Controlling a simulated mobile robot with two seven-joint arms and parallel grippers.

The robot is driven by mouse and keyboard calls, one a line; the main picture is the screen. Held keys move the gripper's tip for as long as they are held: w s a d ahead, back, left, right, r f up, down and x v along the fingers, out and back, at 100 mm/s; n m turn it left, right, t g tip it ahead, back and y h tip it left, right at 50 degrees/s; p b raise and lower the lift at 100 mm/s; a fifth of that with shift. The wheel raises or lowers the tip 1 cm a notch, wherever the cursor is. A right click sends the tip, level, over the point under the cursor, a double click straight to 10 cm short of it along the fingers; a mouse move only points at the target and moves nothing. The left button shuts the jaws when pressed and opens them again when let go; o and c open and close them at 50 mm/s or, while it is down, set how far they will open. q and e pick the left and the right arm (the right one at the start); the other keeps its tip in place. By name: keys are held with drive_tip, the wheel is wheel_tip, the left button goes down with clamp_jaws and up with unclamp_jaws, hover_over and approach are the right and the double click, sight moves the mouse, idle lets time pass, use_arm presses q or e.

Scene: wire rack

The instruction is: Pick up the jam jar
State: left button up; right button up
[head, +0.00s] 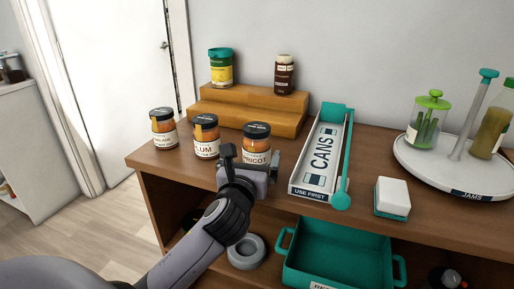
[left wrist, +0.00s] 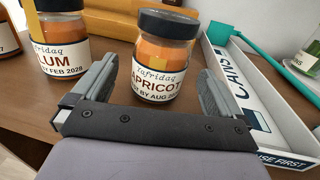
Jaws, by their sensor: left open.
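Three jam jars with dark lids and orange contents stand in a row on the wooden shelf top. The apricot jar (head: 257,138) is the rightmost, the plum jar (head: 206,136) is in the middle, and another jar (head: 163,128) is at the left. My left gripper (head: 251,158) is open and empty just in front of the apricot jar and hides its lower part in the head view. In the left wrist view, the apricot jar (left wrist: 161,55) stands upright between the two fingers' directions, a little beyond the tips. The plum jar (left wrist: 62,42) is left of the left finger. My right gripper is not seen.
A white "CANS" tray (head: 311,187) with a teal bar lies close right of the apricot jar. A stepped wooden riser (head: 255,117) is behind the jars. A white turntable (head: 410,165) and a small white-and-teal block (head: 392,196) are further right. A teal bin (head: 340,250) sits below.

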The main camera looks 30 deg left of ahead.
sight(257, 147)
use_arm(q)
drive_tip(key=shift+x, duration=2.25)
drive_tip(key=c, duration=1.4)
drive_tip(key=shift+c, duration=0.2)
drive_tip(key=shift+r, duration=0.1)
